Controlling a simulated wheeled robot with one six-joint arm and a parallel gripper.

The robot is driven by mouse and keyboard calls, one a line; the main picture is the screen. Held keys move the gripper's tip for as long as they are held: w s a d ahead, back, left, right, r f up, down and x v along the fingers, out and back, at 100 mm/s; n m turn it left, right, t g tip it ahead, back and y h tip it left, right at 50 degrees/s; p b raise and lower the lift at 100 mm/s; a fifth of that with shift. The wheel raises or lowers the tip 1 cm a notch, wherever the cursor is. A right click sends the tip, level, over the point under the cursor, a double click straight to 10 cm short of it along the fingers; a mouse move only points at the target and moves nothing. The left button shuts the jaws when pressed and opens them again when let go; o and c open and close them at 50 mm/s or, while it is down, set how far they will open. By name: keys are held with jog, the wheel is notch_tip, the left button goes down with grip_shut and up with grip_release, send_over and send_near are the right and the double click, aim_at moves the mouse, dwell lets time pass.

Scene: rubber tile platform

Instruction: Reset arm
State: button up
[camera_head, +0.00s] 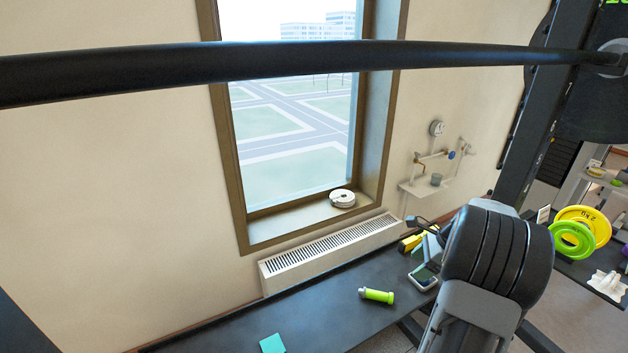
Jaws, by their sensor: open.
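I cannot make out my gripper's fingers anywhere in the head view. A large rounded black ribbed body on a grey support fills the lower right and hides part of the bench behind it. I cannot tell whether it is part of my arm. No object is seen held.
A black bar (300,68) crosses the upper view to a dark rack post (530,125). The dark bench (330,322) holds a green cylinder (376,295), a teal block (272,344) and a handheld device (424,277). Yellow (590,224) and green rings (572,240) stand right.

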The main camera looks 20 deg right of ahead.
jog(key=s+a+r+n+h, duration=0.1)
jog(key=s+a+r+n, duration=0.1)
jog(key=a+n, duration=0.6)
jog(key=s+a+r+n+h, duration=0.2)
jog(key=s+a+r+n, duration=0.1)
jog(key=a+n, duration=0.5)
jog(key=s+a+r+n+h, duration=0.1)
jog(key=s+a+r+n, duration=0.1)
jog(key=a+n, duration=0.7)
jog(key=s+a, duration=0.1)
jog(key=a, duration=0.2)
jog(key=shift+s+a+r+h, duration=0.15)
jog(key=shift+s+a+h, duration=0.1)
jog(key=shift+a+h, duration=0.15)
jog(key=shift+d, duration=0.1)
